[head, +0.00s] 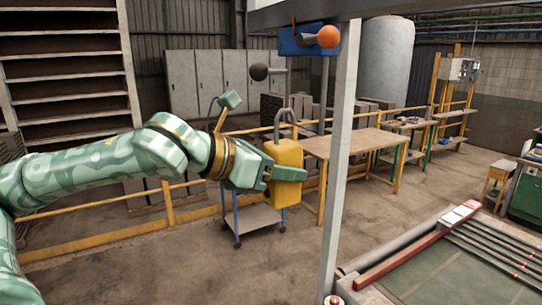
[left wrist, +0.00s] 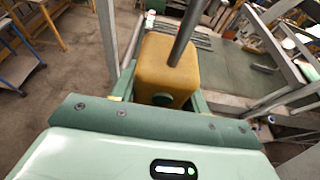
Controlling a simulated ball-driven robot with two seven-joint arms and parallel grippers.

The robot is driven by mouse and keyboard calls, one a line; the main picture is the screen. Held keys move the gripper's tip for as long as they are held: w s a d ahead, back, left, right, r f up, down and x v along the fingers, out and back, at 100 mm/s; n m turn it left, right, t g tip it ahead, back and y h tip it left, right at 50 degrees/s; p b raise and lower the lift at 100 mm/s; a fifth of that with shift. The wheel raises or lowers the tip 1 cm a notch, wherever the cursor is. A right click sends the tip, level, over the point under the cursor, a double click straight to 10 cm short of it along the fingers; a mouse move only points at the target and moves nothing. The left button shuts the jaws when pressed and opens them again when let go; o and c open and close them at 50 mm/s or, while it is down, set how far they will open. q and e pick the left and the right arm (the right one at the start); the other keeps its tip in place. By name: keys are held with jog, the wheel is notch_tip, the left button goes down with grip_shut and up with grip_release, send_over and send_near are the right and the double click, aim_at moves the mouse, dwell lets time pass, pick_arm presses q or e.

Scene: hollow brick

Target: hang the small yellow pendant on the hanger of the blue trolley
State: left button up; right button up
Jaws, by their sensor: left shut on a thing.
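A blue plate (head: 290,42) hangs under the overhead beam, above the pendant. It carries an orange-ended peg (head: 328,37); a dark-ended peg (head: 260,72) shows lower left. A blue-legged wheeled cart (head: 256,219) stands behind the pendant. My right gripper is out of view.
A grey post (head: 339,150) stands just right of the pendant, under the overhead beam (head: 300,12). A yellow rail (head: 110,246) and a wooden workbench (head: 350,141) are behind. A green-topped table (head: 450,270) is at the lower right. The floor at lower middle is clear.

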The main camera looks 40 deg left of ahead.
pick_arm(q)
jog(key=shift+w+d+r+p, duration=0.35)
jog(key=shift+w+p, duration=0.15)
jog(key=shift+p, duration=0.25)
jog(key=shift+w+d+f+p, duration=0.1)
jog(key=shift+w+d+p, duration=0.15)
jog(key=shift+w+p, duration=0.4)
jog(key=shift+w+d+f+b, duration=0.2)
jog(key=shift+w+d+f, duration=0.05)
jog(key=shift+w+f, duration=0.45)
jog(key=shift+w+d+f+b, duration=0.2)
jog(key=shift+w+d+f, duration=0.05)
jog(key=shift+w+f, duration=0.4)
jog(key=o, duration=1.3)
jog(key=shift+f, duration=0.1)
jog(key=shift+s, duration=0.1)
